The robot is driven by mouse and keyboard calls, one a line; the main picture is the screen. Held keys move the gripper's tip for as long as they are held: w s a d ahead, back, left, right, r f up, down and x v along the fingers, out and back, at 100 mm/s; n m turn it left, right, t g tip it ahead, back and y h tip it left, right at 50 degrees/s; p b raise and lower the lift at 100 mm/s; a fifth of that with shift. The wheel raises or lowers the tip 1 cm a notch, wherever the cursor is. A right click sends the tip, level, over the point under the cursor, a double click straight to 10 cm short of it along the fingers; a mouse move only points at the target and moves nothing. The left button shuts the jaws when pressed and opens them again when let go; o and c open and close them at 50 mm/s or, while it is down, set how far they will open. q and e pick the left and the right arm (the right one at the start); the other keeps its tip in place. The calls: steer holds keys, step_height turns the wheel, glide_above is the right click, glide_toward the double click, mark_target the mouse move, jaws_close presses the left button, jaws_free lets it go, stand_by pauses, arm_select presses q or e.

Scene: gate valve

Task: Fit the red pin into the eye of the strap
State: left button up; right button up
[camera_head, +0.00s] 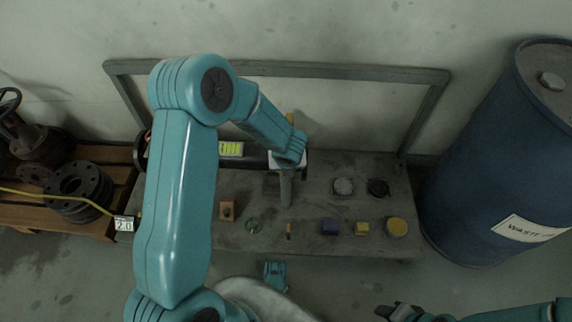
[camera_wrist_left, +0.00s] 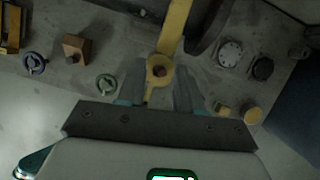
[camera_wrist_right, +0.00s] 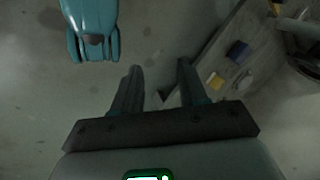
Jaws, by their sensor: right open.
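The yellow strap (camera_wrist_left: 176,30) runs down in the left wrist view and ends in a round eye (camera_wrist_left: 152,74). A dark reddish round spot (camera_wrist_left: 159,71) shows in the eye; I cannot tell whether it is the red pin or what lies behind a hole. My left gripper (camera_wrist_left: 161,84) has a finger on each side of the eye; whether they touch it is unclear. In the head view this gripper (camera_head: 286,190) points down over the bench, with part of the strap (camera_head: 290,118) behind the wrist. My right gripper (camera_wrist_right: 159,68) is open and empty, away from the bench.
The bench (camera_head: 300,245) carries a brown block (camera_head: 227,210), a green handwheel (camera_head: 253,226), a blue block (camera_head: 330,226), a yellow cube (camera_head: 361,228) and a yellow round piece (camera_head: 396,227). A blue drum (camera_head: 480,150) stands right. Flanges (camera_head: 80,185) lie on a pallet at left.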

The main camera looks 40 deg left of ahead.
arm_select(q)
steer(key=p+v, duration=0.5)
steer(key=v, duration=0.7)
steer(key=s+d+f+n+g+h, duration=0.1)
steer(key=s+d+f+n+h, duration=0.2)
steer(key=s+d+f+n, duration=0.4)
steer(key=s+d+f+n+g+h, duration=0.1)
steer(key=s+d+f+n+h, duration=0.2)
steer(key=n, duration=2)
steer(key=s+d+f, duration=0.4)
steer(key=s+d, duration=0.1)
steer(key=s, duration=0.1)
steer(key=shift+s+f+g+h, duration=0.2)
steer(key=shift+s+g+h, duration=0.1)
steer(key=shift+g+h, duration=0.1)
arm_select(e)
steer(key=shift+g, duration=0.4)
steer(key=r, duration=0.1)
steer(key=s+r, duration=0.1)
steer(key=r, duration=0.1)
steer(key=a+r, duration=0.1)
steer(key=r, duration=0.1)
steer(key=shift+s+r, duration=0.1)
steer(key=shift+s, duration=0.3)
